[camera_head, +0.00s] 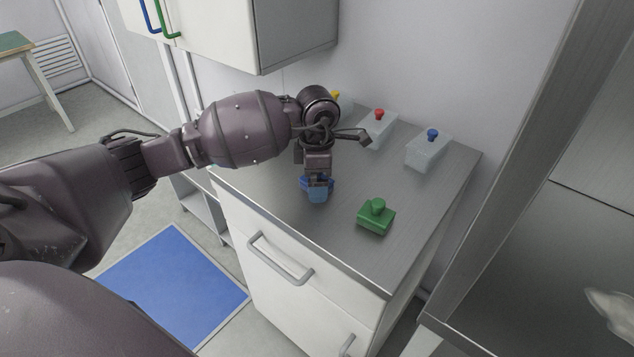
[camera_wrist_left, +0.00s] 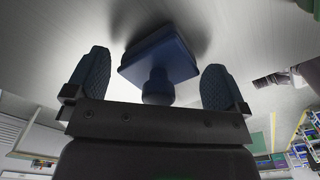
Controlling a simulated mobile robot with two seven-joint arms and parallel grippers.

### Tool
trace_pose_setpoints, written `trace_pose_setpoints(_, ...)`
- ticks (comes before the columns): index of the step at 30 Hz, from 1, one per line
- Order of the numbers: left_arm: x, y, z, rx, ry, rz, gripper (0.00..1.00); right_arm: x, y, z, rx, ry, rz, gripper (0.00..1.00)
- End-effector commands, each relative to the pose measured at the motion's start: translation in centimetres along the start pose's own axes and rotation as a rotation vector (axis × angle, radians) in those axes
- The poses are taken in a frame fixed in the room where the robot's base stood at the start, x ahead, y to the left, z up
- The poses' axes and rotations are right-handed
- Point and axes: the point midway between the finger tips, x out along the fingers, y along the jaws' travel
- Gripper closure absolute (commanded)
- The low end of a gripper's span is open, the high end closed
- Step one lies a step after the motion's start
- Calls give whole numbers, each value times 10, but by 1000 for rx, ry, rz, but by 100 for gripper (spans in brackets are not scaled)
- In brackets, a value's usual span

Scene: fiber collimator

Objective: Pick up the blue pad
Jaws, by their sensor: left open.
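The blue pad (camera_head: 317,195) sits on the grey counter (camera_head: 420,215) near its front edge, partly hidden by my gripper in the head view. In the left wrist view the blue pad (camera_wrist_left: 160,58) is a flat block with a round knob pointing toward my gripper. My left gripper (camera_head: 317,180) is right above the pad, pointing down. In the left wrist view its two fingers (camera_wrist_left: 157,82) are apart, one on each side of the knob, with gaps between them and it. My right gripper is not seen.
A green pad (camera_head: 376,217) with a knob lies on the counter to the right. Pale blocks with a red knob (camera_head: 379,114), a blue knob (camera_head: 432,134) and a yellow knob (camera_head: 336,95) stand along the back. A wall cabinet (camera_head: 240,30) hangs above.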

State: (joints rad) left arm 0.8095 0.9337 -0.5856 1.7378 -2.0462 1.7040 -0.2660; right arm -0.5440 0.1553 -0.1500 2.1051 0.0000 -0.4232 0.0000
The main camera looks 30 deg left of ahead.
Motion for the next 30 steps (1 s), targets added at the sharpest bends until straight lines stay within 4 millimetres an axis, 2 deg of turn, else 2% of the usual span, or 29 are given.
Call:
trace_pose_setpoints(2,-1,0,0,0,-1,1,2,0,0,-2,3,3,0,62)
trace_pose_setpoints(9,-1,0,0,0,0,1,38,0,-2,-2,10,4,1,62)
trace_pose_setpoints(16,-2,0,0,0,-1,1,38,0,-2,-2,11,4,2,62)
trace_pose_setpoints(20,-11,1,0,1,-1,4,39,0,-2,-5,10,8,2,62)
trace_pose_setpoints(26,-47,1,0,1,-4,8,39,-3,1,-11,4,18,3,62)
trace_pose_setpoints(30,-84,1,0,1,-5,10,39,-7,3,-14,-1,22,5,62)
